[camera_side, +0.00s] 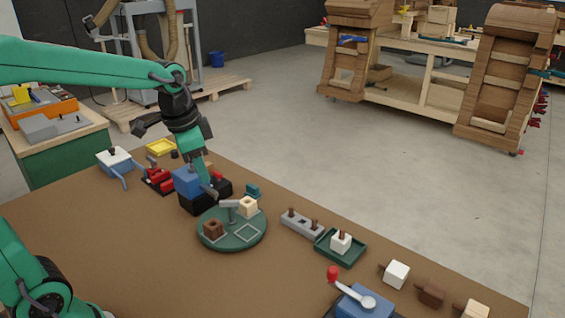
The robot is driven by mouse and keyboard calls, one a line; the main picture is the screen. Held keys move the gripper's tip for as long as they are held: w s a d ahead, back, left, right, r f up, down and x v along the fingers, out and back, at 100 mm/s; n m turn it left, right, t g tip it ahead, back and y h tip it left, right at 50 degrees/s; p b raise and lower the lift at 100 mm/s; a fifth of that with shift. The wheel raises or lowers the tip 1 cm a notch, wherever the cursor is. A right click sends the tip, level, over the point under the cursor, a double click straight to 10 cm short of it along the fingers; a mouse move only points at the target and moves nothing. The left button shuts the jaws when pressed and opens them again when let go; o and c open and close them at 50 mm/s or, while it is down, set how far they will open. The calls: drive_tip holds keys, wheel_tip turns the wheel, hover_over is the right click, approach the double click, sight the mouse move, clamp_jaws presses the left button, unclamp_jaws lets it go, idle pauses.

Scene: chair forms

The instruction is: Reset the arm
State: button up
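My green arm reaches in from the left, and its black wrist points down over the brown table (130,265). My gripper (211,192) is at the lower end, just above the back left edge of a round green turntable (236,246). Its fingers are small and dark against the blue and black blocks behind, so I cannot tell whether they are open or shut. On the turntable stand a brown block (213,229), a cream block (248,207) and a grey T-shaped post (230,207). A square outline marks a bare spot on its front right.
A blue block (186,181) and red clamp (158,180) stand close behind my gripper. A grey peg holder (301,223), a green tray (340,250) with a white block, loose blocks (396,273) and a red-knobbed lever (340,280) line the right side.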

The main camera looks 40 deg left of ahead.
drive_tip(key=s+d+n+t, duration=0.3)
drive_tip(key=s+n, duration=0.2)
drive_tip(key=s, duration=0.8)
drive_tip(key=shift+r, duration=0.2)
idle(0.7)
